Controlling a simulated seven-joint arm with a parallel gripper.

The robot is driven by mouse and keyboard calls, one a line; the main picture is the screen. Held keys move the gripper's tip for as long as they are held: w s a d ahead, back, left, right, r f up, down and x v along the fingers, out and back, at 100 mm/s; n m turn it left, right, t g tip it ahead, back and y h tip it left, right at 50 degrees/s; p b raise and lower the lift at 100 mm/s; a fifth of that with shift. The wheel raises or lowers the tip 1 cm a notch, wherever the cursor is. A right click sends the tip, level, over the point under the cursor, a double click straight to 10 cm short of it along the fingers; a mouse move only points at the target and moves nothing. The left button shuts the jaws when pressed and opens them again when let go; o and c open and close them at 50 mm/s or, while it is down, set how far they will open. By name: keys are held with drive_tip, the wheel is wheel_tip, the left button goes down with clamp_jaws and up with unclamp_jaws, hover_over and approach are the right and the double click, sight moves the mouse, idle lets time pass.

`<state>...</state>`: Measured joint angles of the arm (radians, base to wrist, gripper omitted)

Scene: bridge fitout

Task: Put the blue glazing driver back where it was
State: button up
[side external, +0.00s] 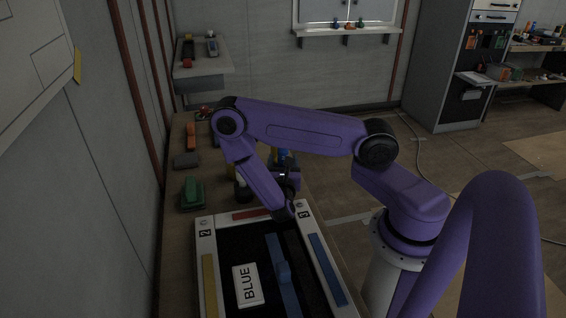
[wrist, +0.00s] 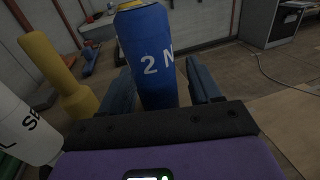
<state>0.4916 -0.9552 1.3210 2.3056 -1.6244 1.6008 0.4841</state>
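The blue driver, a blue cylinder (wrist: 150,60) marked "2 N" with a yellow band at its top end, stands between the fingers of my gripper (wrist: 163,85) in the wrist view. Its top leans left in that picture. It sits close to the left finger, and a narrow gap shows at the right finger, so the gripper looks open around it. In the side view the blue cylinder (side external: 283,155) shows behind my gripper (side external: 290,182), above the bench's right edge. Its lower end is hidden.
A green block (side external: 192,193) is left. A yellow post (wrist: 55,65) and white cylinder (wrist: 25,128) stand left of my gripper.

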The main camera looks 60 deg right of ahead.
drive_tip(key=shift+r, duration=0.2)
drive_tip(key=v, duration=0.6)
drive_tip(key=shift+s+a, duration=0.15)
drive_tip(key=shift+a, duration=0.15)
drive_tip(key=s+a+r+m+g+y, duration=0.4)
drive_tip(key=s+a+r+m+y, duration=0.1)
drive_tip(key=s+a+r+y, duration=0.2)
drive_tip(key=s+a+r+m+g+y, duration=0.4)
drive_tip(key=s+a+r+m+y, duration=0.2)
drive_tip(key=s, duration=0.6)
wheel_tip(320, 180, up, 2)
drive_tip(key=a+y, duration=0.1)
drive_tip(key=y, duration=0.2)
drive_tip(key=shift+a+g, duration=0.35)
drive_tip(key=shift+g, duration=0.05)
drive_tip(key=shift+w+r, duration=0.1)
